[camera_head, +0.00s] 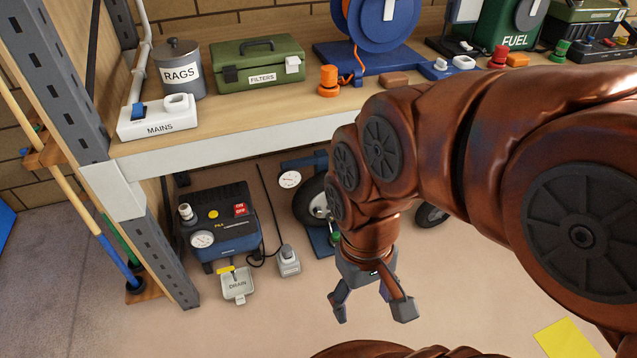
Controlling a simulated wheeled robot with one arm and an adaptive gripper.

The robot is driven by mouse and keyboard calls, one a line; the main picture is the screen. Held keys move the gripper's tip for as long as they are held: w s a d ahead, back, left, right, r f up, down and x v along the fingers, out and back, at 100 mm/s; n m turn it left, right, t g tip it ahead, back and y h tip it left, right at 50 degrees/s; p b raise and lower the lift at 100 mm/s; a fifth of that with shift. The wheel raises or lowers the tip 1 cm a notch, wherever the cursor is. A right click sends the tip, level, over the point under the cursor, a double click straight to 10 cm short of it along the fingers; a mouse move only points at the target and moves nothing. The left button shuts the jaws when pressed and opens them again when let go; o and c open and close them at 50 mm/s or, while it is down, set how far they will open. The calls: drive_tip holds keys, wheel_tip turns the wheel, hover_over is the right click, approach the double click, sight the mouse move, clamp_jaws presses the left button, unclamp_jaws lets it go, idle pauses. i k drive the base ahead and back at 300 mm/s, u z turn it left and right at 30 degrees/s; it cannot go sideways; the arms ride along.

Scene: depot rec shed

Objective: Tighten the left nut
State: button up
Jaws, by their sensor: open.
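My gripper (372,308) hangs at the end of my copper-coloured arm, over the floor in front of the shelf. Its two fingers point down, spread apart, with nothing between them. I cannot make out a nut for certain. A wheel (305,203) with a dark tyre and pale hub stands below the shelf, left of my wrist and partly hidden by it. A small green part (335,239) shows beside my wrist. A second wheel (431,216) is mostly hidden behind my arm.
The wooden shelf (245,117) bears a MAINS switch box (158,118), RAGS can (180,70), green FILTERS case (256,66), blue reel (385,24) and orange fitting (329,80). Below stand a compressor (220,225) and DRAIN tray (238,285). The front floor is mostly clear.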

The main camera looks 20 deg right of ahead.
sight(317, 211)
drive_tip(key=k, duration=0.3)
drive_tip(key=u, duration=0.55)
drive_tip(key=i, duration=0.9)
drive_tip(key=u, duration=0.4)
